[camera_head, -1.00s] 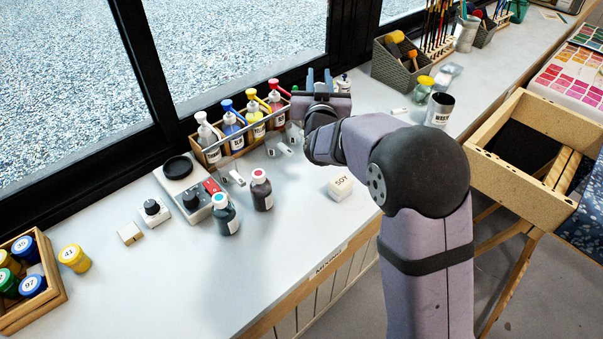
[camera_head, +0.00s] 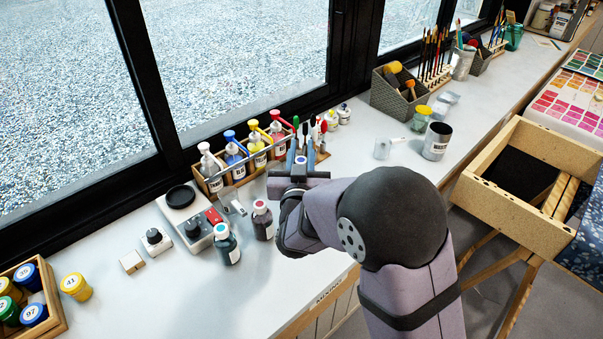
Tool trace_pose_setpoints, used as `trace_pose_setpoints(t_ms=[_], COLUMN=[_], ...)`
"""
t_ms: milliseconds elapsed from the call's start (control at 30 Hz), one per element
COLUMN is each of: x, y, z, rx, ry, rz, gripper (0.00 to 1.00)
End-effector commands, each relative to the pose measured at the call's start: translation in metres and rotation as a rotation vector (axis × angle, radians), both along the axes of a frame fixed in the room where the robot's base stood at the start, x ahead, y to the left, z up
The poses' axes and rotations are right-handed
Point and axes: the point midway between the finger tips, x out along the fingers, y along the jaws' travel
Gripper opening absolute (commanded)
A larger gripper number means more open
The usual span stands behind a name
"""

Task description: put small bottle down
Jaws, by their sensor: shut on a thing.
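My gripper (camera_head: 301,158) is over the bench just in front of the right end of the wooden bottle rack. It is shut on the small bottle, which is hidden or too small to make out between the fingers. Two small pale bottles stand by the window behind the rack's right end, one with a yellow cap (camera_head: 344,114) and one beside it (camera_head: 331,120). A dark bottle with a red-and-white cap (camera_head: 263,222) and a dark teal bottle (camera_head: 227,245) stand to the left of my gripper.
The wooden rack (camera_head: 228,178) holds several pump bottles and tools. A clear beaker (camera_head: 384,149), a metal can (camera_head: 437,140) and a yellow-lidded jar (camera_head: 420,119) stand to the right. The front left bench top (camera_head: 170,300) is clear.

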Motion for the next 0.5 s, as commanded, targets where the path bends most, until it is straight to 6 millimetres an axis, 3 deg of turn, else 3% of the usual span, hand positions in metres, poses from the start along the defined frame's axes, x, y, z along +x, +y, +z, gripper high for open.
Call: trace_pose_setpoints(t_ms=[367, 500], x=[0.0, 0.0], y=[0.0, 0.0], z=[-0.018, -0.035], rx=[0.0, -0.002], ry=[0.0, 0.003], rz=[0.001, 0.001], gripper=[0.0, 0.0])
